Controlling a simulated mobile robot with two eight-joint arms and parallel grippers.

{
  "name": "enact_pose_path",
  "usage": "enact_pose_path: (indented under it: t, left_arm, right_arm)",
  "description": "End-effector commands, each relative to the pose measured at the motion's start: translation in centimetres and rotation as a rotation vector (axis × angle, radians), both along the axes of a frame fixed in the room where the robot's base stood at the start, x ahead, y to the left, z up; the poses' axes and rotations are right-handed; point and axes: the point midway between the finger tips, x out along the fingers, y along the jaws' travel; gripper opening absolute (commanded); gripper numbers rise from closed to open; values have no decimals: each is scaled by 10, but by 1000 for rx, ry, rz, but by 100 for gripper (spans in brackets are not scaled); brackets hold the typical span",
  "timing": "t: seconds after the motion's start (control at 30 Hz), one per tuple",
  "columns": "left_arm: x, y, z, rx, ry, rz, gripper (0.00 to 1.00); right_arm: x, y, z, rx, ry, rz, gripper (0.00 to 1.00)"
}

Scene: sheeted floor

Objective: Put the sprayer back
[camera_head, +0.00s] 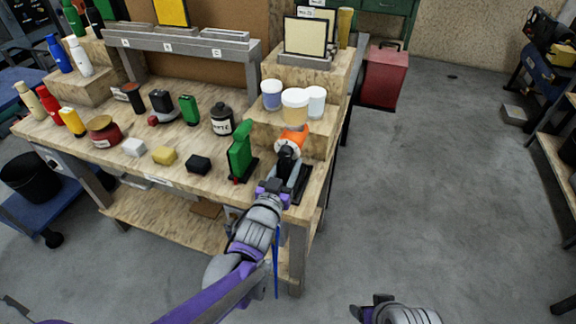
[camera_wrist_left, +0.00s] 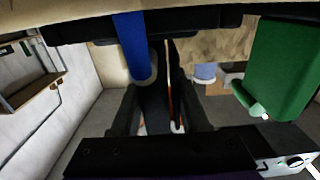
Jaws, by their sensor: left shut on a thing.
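The sprayer (camera_head: 289,148), with an orange and pale top, is at the right front corner of the wooden bench (camera_head: 190,138). My left gripper (camera_head: 276,186) is shut on it, low at the bench edge. Dark parts stand close beside the jaws. In the left wrist view, the dark jaws (camera_wrist_left: 160,110) hide most of what is between them. A blue part (camera_wrist_left: 130,40) hangs close to them; whether it belongs to the sprayer I cannot tell. My right gripper (camera_head: 367,311) is at the bottom of the head view, away from the bench, its jaws unclear.
A green upright item (camera_head: 239,152) stands just left of the sprayer and also shows in the left wrist view (camera_wrist_left: 280,65). Several cups (camera_head: 295,103) stand on a raised block behind. A black jar (camera_head: 222,121) and small blocks are further left.

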Motion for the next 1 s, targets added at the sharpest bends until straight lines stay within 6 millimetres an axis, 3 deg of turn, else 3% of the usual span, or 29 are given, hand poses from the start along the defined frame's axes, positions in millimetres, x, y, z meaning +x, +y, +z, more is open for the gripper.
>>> enact_pose_path:
  t: [0.23,0.27,0.4,0.77,1.0]
  left_arm:
    - [0,0,-3,-1,-3,-1,24]
    - [0,0,-3,0,0,0,50]
    - [0,0,-3,0,0,0,74]
    - [0,0,2,0,-1,0,74]
    - [-39,13,1,1,0,0,74]
  right_arm:
    - [0,0,-4,0,1,0,72]
    - [0,0,-3,0,1,0,72]
    - [0,0,-2,0,1,0,72]
    - [0,0,2,0,-1,0,72]
    - [0,0,1,0,0,0,72]
